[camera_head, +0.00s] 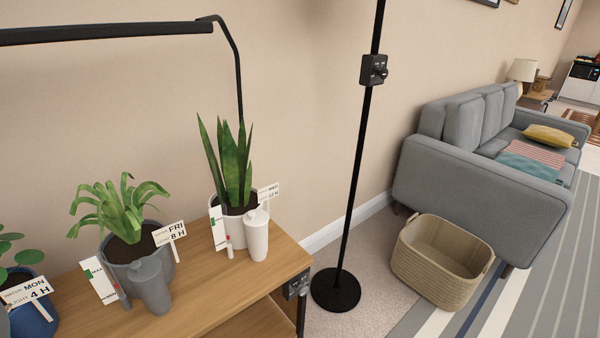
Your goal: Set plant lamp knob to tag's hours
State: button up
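A black lamp pole (353,180) stands on a round base to the right of the wooden shelf. A small black control box with a knob (376,70) is fixed high on it; its setting is too small to read. A second black knob box (297,284) sits at the shelf's right end. Plant tags show MON 4 H (28,293) at left, FRI 8 H (170,234) in the middle, and what looks like WED 12 H (269,191) by the snake plant (234,165). A black bar lamp (110,33) hangs over the shelf. My gripper is not in view.
Potted plants and small watering vessels (257,234) crowd the wooden shelf (215,283). A woven basket (443,262) stands on the floor before the grey sofa (480,190). Carpet between the lamp base (336,290) and basket is clear.

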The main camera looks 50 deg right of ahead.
aim_at(302, 290)
jog(key=z, duration=1.15)
